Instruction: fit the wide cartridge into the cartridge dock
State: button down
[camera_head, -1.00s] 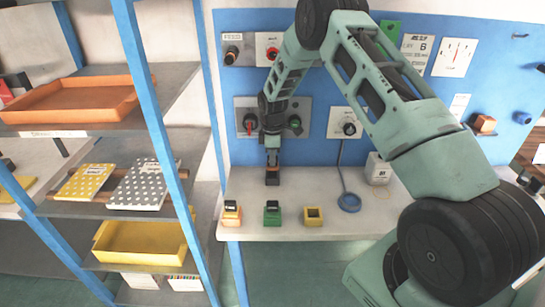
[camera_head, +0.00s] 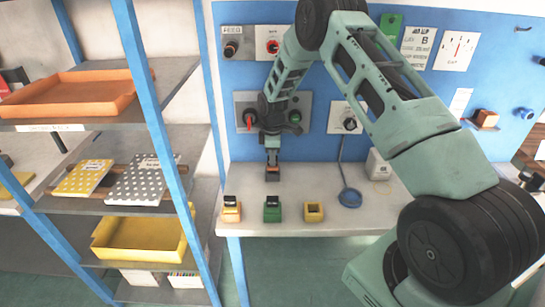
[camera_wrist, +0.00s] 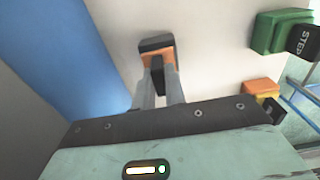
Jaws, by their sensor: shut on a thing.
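My gripper (camera_wrist: 158,88) is shut on a small black-and-orange block (camera_wrist: 155,45), which I take to be the wide cartridge. In the head view my gripper (camera_head: 272,160) points down and holds this block (camera_head: 272,175) just over the back part of the white bench; whether it touches the bench is unclear. On the bench front stand an orange block (camera_head: 231,212) and a green block (camera_head: 272,213), both with black tops, and a yellow block (camera_head: 313,212) with a dark square opening. I cannot tell for certain which thing is the cartridge dock.
The white bench (camera_head: 250,228) has free room around the blocks. A blue ring-shaped item (camera_head: 350,198) and a pale box (camera_head: 378,165) stand to the right. A blue panel (camera_head: 300,85) with switches rises behind. A shelf with an orange tray (camera_head: 70,98) stands left.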

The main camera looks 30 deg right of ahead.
jog(key=shift+f+b, duration=0.4)
jog(key=shift+f, duration=0.25)
jog(key=c, duration=1.4)
grip_release()
jog(key=shift+o, duration=0.2)
notch_tip(320, 180, up, 7)
jog(key=shift+r+b, duration=0.2)
jog(key=shift+b, duration=1)
jog(key=shift+r, duration=0.1)
